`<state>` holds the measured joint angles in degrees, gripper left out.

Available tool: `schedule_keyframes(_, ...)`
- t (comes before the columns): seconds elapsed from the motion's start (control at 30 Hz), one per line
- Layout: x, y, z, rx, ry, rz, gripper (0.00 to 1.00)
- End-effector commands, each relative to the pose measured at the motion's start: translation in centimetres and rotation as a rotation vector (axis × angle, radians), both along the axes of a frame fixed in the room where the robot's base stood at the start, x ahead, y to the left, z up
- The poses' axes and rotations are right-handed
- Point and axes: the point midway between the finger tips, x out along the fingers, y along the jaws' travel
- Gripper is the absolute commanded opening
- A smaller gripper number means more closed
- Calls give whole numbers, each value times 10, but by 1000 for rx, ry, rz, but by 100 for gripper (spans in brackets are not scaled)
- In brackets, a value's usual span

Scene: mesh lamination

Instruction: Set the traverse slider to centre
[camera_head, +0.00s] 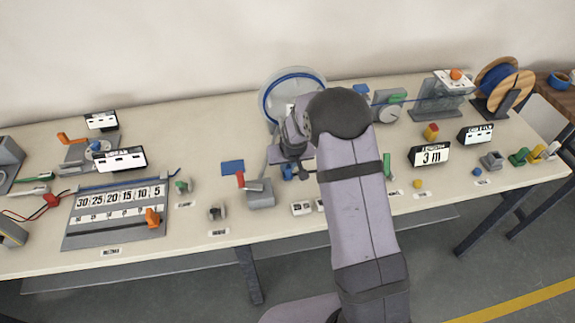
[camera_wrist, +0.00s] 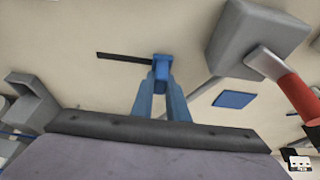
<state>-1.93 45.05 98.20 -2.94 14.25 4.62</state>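The traverse slider has a blue knob (camera_wrist: 161,66) at one end of a thin dark slot (camera_wrist: 122,57) in the wrist view. The slot runs from the knob toward the left there. In the head view the knob (camera_head: 287,172) shows at the left end of the slot, partly hidden by my arm. My gripper (camera_wrist: 161,84) has two blue fingers whose tips come together at the knob. It looks shut on the knob, with no clear gap between fingers and knob.
A grey box (camera_head: 260,194) with a red-handled lever (camera_head: 240,180) stands close to the left of the slider. A flat blue square (camera_head: 232,168) lies behind it. White labelled blocks (camera_head: 302,208) lie in front. A large blue-rimmed wheel (camera_head: 291,95) stands behind.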

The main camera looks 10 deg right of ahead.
Motion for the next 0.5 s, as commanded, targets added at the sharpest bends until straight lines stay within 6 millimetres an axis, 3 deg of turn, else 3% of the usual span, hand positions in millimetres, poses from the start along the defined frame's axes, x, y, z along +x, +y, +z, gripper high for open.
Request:
schedule_keyframes(0.23,0,-4,0,0,0,-3,0)
schedule_keyframes(0.5,0,-42,-2,-1,0,-5,0)
